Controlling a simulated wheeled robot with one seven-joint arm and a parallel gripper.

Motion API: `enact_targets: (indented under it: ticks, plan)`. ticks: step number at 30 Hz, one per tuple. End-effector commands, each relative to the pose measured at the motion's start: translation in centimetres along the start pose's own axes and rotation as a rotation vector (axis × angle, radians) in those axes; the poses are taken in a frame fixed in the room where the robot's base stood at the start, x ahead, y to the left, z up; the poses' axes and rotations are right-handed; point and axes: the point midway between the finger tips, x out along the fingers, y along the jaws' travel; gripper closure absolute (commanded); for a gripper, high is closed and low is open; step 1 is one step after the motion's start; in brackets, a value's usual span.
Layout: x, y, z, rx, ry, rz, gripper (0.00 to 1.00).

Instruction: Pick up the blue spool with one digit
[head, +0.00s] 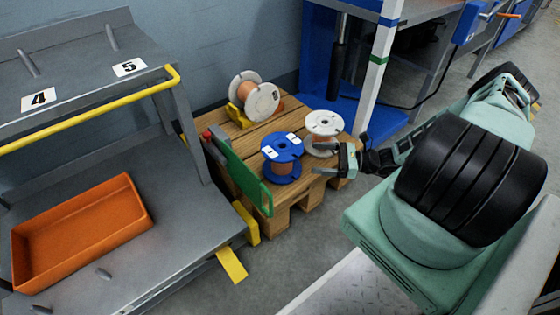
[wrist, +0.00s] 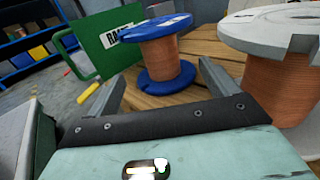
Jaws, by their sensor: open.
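The blue spool (head: 283,150), wound with copper-coloured wire, stands upright on the wooden pallet. Its top flange carries two small white labels, too small to read surely. In the wrist view the blue spool (wrist: 160,55) stands ahead of my gripper, between the lines of the two fingers. My gripper (head: 322,157) is open and empty, just right of the blue spool in the head view. The fingers (wrist: 160,75) also show in the wrist view, spread apart with nothing between their tips that I can see touching.
A white spool (head: 323,123) stands close behind and right of the blue one. Another white spool (head: 262,99) lies on its side in a yellow cradle. A green panel (head: 247,176) stands left on the pallet (head: 300,190). A grey rack with an orange bin (head: 80,228) is at left.

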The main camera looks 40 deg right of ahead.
Motion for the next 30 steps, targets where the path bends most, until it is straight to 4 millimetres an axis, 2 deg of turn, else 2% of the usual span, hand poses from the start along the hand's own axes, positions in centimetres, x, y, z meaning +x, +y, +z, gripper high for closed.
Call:
enact_targets:
  ticks: [3,10,20,30]
  plan:
    - [2.7,0.1,-0.5,0.000,-0.003,0.003,0.14]
    - [7.1,0.1,-0.5,-0.001,0.000,0.004,0.14]
    - [9.6,0.1,-0.4,-0.001,0.001,0.003,0.14]
    - [13.6,0.3,-0.5,0.000,0.001,0.003,0.14]
